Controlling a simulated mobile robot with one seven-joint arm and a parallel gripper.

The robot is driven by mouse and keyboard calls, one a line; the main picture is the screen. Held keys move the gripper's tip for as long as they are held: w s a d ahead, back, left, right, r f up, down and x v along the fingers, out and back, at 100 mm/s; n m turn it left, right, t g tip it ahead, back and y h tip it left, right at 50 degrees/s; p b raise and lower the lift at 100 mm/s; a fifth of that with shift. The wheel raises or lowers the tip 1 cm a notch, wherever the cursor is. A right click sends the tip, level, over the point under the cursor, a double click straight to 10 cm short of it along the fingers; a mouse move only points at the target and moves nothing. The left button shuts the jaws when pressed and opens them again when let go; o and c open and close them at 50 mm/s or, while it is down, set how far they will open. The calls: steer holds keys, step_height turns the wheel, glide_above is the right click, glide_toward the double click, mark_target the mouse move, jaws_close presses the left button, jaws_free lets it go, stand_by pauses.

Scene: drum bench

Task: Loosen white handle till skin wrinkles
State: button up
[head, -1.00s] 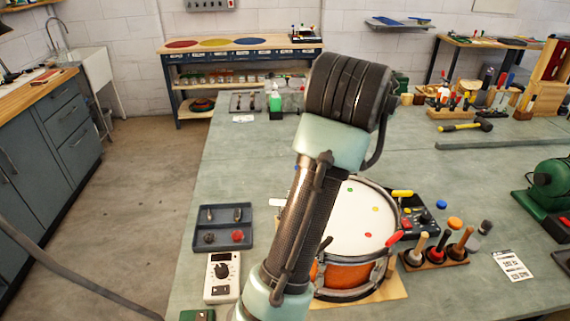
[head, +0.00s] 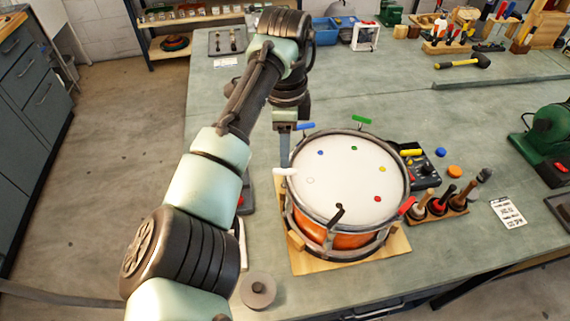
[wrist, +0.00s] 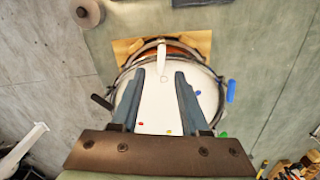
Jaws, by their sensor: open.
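The drum (head: 330,240) has an orange shell and a white skin (head: 335,180) with coloured dots near its rim; the skin looks smooth. The white handle (head: 285,172) is at the drum's left rim. In the wrist view the white handle (wrist: 161,56) stands at the rim, beyond and between the fingertips. My gripper (head: 284,156) is just behind the white handle in the head view, with its fingers pointing down. In the wrist view my gripper (wrist: 160,74) is open, with nothing between its fingers. My arm hides some of the bench left of the drum.
Other rim handles are blue (head: 305,126), green (head: 362,119), yellow (head: 411,152), red (head: 406,206) and black (head: 338,212). The drum sits on a wooden board (head: 305,263). A mallet rack (head: 438,212) stands right of it. A grey round object (head: 258,291) lies at the front.

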mark_target(285, 175)
step_height(285, 175, down, 7)
steer(key=shift+w+f+p, duration=0.1)
steer(key=shift+f+p, duration=0.1)
steer(key=shift+p, duration=0.3)
jaws_close()
